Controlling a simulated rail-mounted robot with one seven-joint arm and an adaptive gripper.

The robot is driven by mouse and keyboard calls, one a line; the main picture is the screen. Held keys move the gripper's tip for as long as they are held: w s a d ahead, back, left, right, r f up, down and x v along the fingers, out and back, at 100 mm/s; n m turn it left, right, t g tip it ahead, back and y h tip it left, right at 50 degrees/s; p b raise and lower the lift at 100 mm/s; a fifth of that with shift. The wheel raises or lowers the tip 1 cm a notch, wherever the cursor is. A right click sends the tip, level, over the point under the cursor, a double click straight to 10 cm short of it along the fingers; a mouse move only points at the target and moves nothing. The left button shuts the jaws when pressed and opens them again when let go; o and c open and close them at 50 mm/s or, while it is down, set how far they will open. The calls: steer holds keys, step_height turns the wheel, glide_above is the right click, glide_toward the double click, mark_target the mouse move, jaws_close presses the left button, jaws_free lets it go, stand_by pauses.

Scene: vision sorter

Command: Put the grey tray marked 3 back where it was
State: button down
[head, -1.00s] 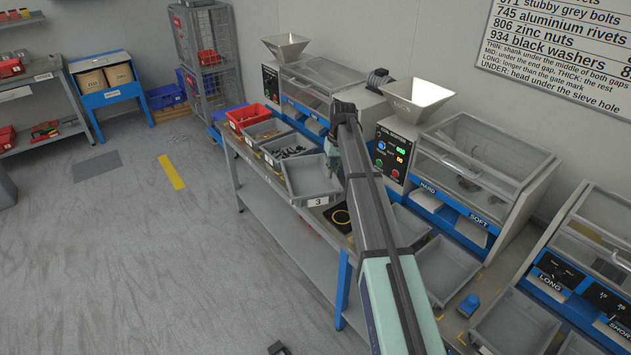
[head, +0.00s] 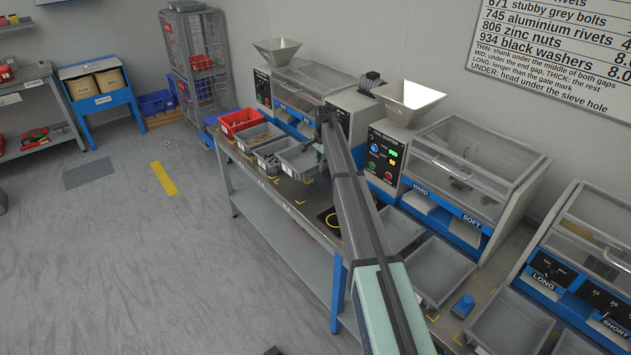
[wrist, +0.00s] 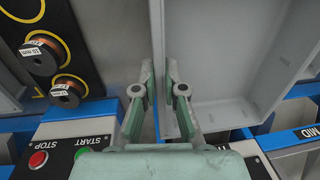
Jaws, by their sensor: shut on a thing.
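The grey tray (head: 301,161) is at the end of my arm in the head view, beside a grey tray of dark parts. Its number label cannot be read now. In the wrist view the tray (wrist: 235,65) fills the upper right, and its inside looks empty. My gripper (wrist: 158,75) is shut on the tray's side wall, with one finger on each side of it. Whether the tray's bottom touches the bench (head: 285,190) cannot be told.
A red bin (head: 238,121) and grey trays with parts (head: 272,155) stand in a row to the left. Yellow corner marks (head: 300,203) and a black pad with a yellow ring (head: 333,218) lie on the bench. Sorter machines (head: 470,180) stand along the back.

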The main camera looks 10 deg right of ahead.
steer(key=shift+f+p, duration=1.1)
steer(key=shift+f, duration=3.15)
steer(key=shift+f, duration=0.2)
steer(key=c, duration=1.2)
jaws_free()
steer(key=shift+c, duration=0.2)
step_height(320, 180, up, 12)
steer(key=s+b, duration=0.1)
steer(key=b, duration=0.1)
steer(key=shift+s+d+r+b, duration=0.15)
steer(key=shift+d+r+b, duration=0.05)
steer(key=shift+d+b, duration=0.2)
